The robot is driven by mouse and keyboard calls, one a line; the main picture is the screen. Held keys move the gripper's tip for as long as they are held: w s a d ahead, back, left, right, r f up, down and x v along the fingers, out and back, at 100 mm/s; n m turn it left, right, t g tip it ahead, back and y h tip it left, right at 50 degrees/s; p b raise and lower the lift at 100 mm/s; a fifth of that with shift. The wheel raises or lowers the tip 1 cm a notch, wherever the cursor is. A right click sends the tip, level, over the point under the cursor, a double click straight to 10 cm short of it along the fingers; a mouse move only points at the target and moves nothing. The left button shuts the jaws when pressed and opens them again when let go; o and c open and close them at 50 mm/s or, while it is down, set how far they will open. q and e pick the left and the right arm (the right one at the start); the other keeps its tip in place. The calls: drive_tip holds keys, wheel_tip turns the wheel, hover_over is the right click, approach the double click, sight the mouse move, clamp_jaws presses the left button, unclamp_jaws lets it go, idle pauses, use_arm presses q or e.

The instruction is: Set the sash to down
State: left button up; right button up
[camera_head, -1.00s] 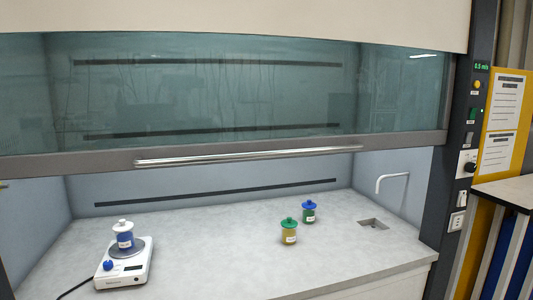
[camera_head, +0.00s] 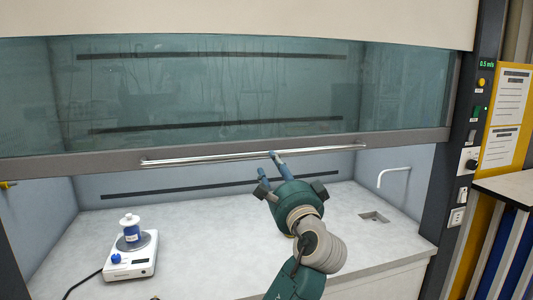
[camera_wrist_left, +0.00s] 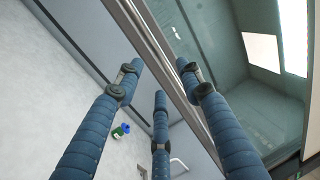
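The fume hood sash (camera_head: 215,95) is a tinted glass panel in a grey frame. It stands partly raised, with an open gap between its lower edge and the worktop. A long silver handle bar (camera_head: 215,158) runs along the lower frame. My left gripper (camera_head: 269,164) is at the bar, right of its middle, with one finger reaching up to it. In the left wrist view, the gripper's (camera_wrist_left: 158,72) blue fingers are spread apart, and the bar (camera_wrist_left: 160,52) passes diagonally between them. Contact cannot be told. My right gripper is not in view.
A white hotplate (camera_head: 131,262) with a blue-labelled jar (camera_head: 131,230) stands on the worktop (camera_head: 205,230) at left. My arm hides the other jars in the head view; a green-and-blue one (camera_wrist_left: 121,131) shows in the wrist view. A tap (camera_head: 393,171) and sink are at right.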

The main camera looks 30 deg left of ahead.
sight(266, 156)
use_arm(q)
drive_tip(key=p+x, duration=0.2)
drive_tip(key=x, duration=0.5)
clamp_jaws()
